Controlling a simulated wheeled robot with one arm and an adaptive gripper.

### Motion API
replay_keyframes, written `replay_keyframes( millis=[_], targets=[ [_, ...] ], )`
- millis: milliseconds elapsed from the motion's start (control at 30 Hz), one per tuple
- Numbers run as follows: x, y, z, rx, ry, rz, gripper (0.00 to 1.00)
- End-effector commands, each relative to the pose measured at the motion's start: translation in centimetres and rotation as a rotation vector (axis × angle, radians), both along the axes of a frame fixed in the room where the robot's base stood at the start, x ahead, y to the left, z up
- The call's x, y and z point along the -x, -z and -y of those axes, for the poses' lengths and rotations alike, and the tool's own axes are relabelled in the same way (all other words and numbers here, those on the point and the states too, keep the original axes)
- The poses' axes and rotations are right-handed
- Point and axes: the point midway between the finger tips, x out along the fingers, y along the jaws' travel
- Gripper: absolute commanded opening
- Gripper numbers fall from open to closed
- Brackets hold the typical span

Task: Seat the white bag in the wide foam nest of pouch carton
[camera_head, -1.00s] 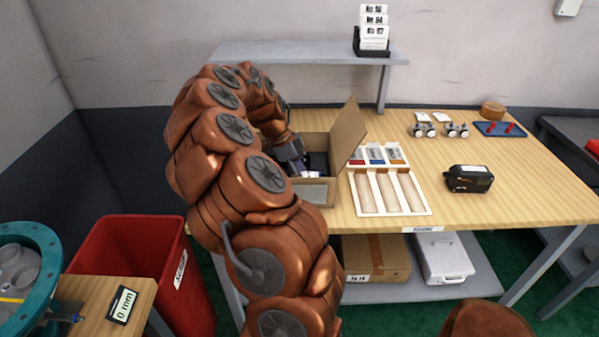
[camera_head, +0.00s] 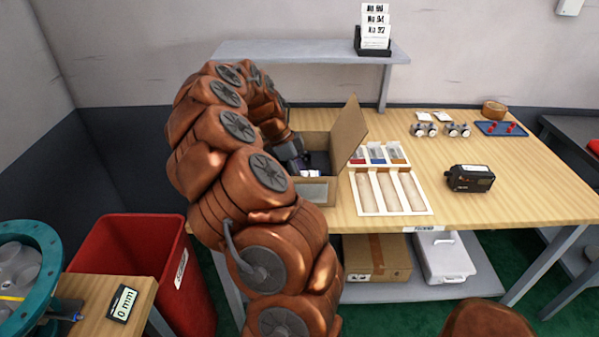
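The pouch carton (camera_head: 333,193) is an open cardboard box on the wooden table, with one flap raised on its right side. Its inside is dark, and my arm covers its left part. My gripper (camera_head: 301,168) is at the carton's opening, partly inside; its fingertips are too small and hidden to read. A small white thing (camera_head: 309,174), possibly the white bag, shows in the carton beside the gripper. I cannot tell whether the gripper touches it. The wide foam nest cannot be made out.
A white tray (camera_head: 428,207) with long compartments and several coloured packets stands right of the carton. A black device (camera_head: 469,179) lies farther right. A grey shelf (camera_head: 310,52) with a card holder is behind. A red bin (camera_head: 120,228) stands at the left.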

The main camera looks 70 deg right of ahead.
Motion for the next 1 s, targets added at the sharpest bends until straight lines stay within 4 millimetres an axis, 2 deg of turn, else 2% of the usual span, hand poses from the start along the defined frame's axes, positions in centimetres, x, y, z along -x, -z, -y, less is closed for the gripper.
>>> replay_keyframes(
  millis=[567,1000],
  targets=[
    [-0.03,0.01,0.0,0.0,0.0,0.0,0.22],
    [0.03,0.92,-0.02,-0.001,0.0,0.0,0.22]
  ],
)
